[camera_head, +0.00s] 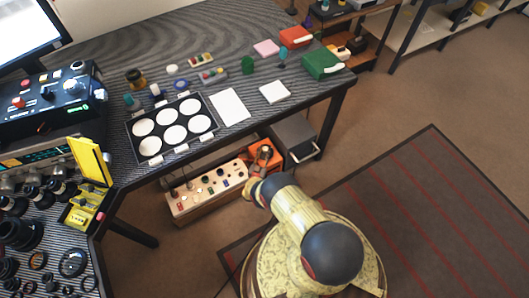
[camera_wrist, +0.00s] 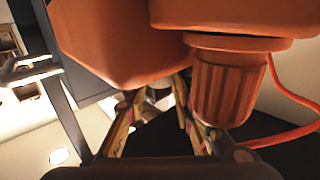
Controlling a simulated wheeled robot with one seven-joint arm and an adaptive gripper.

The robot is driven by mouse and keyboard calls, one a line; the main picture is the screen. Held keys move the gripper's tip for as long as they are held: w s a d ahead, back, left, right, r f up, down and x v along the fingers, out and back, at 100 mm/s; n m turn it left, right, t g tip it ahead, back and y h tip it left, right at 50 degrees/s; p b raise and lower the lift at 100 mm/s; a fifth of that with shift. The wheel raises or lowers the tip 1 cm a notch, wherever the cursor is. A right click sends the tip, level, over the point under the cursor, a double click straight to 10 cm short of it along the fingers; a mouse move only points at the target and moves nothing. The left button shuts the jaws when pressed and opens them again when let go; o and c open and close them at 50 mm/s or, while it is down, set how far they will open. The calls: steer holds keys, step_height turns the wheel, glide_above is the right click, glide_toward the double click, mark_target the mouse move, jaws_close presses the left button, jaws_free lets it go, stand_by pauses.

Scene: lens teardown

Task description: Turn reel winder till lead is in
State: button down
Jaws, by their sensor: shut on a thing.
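The orange reel winder (camera_wrist: 125,45) fills the upper part of the wrist view, with a ribbed orange knob (camera_wrist: 228,88) at its right. An orange lead (camera_wrist: 290,95) curves down past this knob and lies loose at the right. My gripper (camera_wrist: 158,102) reaches in under the winder, its two patterned fingers closed around a small pale part that looks like the winder's handle. The housing partly hides the grip. In the head view the orange winder (camera_head: 268,151) shows below the table edge, and my arm partly covers it.
A grey drawer box (camera_head: 295,135) with a handle stands right beside the winder. A wooden box with coloured knobs (camera_head: 208,193) stands to its left. The table (camera_head: 335,85) overhangs behind. Carpeted floor is clear to the right.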

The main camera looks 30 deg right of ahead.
steer(key=c, duration=1.5)
jaws_free()
steer(key=v, duration=1.2)
